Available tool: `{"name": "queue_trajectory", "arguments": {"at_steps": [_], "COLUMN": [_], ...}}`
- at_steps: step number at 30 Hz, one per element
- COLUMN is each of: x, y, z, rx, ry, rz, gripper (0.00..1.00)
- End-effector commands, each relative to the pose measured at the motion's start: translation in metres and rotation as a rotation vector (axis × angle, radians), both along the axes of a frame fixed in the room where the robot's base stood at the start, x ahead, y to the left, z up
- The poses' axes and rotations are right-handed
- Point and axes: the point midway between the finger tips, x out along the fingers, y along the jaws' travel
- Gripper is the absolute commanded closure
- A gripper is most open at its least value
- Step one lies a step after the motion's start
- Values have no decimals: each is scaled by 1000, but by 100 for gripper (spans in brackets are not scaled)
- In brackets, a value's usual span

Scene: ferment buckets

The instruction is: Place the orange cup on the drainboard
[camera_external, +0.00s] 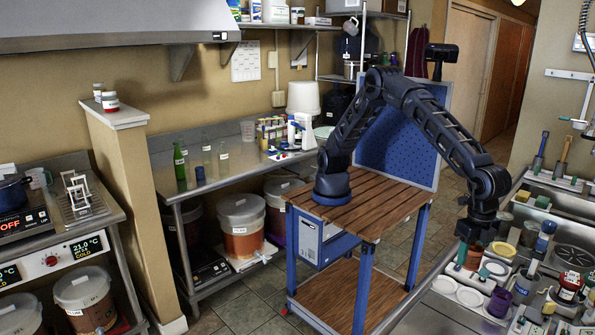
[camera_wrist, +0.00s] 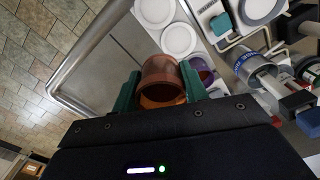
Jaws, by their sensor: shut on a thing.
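My gripper (camera_external: 472,243) is over the left edge of the steel sink counter. Its two green fingers (camera_wrist: 158,92) close on opposite sides of an orange-brown cup (camera_wrist: 160,76). The cup's open mouth faces the wrist camera. In the external view the cup (camera_external: 473,258) shows just below the wrist, partly covered by the fingers. The drainboard appears as a bare steel surface with a raised rounded rim (camera_wrist: 70,77); its near part (camera_external: 432,312) is also empty in the external view. I cannot tell whether the cup touches anything beneath it.
White plates (camera_wrist: 180,39) and a purple cup (camera_external: 499,303) are close to the gripper. Jars, such as a red-labelled one (camera_external: 569,287), crowd the right side. A wooden-topped cart (camera_external: 375,207) stands left, with tiled floor between.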

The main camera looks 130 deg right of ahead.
Motion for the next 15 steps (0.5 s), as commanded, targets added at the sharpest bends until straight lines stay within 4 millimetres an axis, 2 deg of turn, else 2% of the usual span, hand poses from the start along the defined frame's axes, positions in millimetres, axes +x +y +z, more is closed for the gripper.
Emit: {"name": "queue_trajectory", "arguments": {"at_steps": [3, 6, 9, 15], "x": [-23, -38, -34, -34], "y": [15, 24, 21, 21], "z": [-1, -1, -22, -46], "rx": [0, 0, -4, -1], "ry": [0, 1, 2, 0], "rz": [32, 51, 45, 46], "gripper": [84, 84, 84, 84]}}
